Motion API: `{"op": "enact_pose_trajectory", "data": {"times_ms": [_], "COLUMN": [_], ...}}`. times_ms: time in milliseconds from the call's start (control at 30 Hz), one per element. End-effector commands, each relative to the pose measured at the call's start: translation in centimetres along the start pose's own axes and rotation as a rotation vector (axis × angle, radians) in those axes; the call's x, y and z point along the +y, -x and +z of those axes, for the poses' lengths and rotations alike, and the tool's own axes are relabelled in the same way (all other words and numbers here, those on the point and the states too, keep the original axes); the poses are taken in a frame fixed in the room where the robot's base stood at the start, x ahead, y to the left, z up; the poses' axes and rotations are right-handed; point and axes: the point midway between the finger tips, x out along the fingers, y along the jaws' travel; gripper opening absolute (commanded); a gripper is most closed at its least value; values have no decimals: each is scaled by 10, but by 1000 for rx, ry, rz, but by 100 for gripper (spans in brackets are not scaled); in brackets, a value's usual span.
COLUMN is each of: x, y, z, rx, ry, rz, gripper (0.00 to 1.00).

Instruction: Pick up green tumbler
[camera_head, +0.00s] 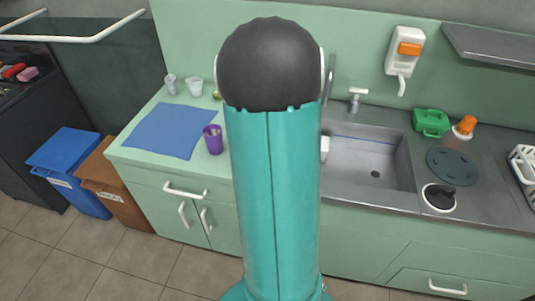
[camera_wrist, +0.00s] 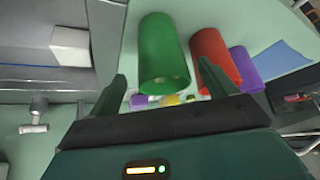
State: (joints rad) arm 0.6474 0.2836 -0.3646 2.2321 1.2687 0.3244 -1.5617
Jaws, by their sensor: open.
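The green tumbler (camera_wrist: 163,48) shows in the wrist view, ahead of my gripper (camera_wrist: 162,69). My gripper is open and empty, with one finger on each side of the tumbler's near end in the picture. I cannot tell whether either finger touches it. A red tumbler (camera_wrist: 211,52) stands just right of it, partly behind the right finger, and a purple tumbler (camera_wrist: 246,68) is farther right. In the head view the purple tumbler (camera_head: 213,139) shows on the counter. My arm hides the green and red tumblers and my gripper there.
The sink (camera_head: 365,160) and faucet (camera_head: 357,97) lie right of my arm in the head view. A white block (camera_wrist: 70,47) sits by the sink edge. A blue mat (camera_head: 163,131) covers the left counter, with two cups (camera_head: 194,87) behind it. Small colored items lie beyond the tumblers.

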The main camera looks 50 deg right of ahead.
Motion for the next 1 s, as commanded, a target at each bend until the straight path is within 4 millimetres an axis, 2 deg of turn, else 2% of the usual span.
{"op": "enact_pose_trajectory", "data": {"times_ms": [400,667,700,933,1000], "x": [-3,-3,-3,-3,-3], "y": [-47,-50,-50,-50,-50], "z": [5,4,4,4,4], "rx": [-3,0,0,0,0], "ry": [1,1,1,1,1], "rz": [0,0,0,-1,-1], "gripper": [83,83,81,36,35]}}
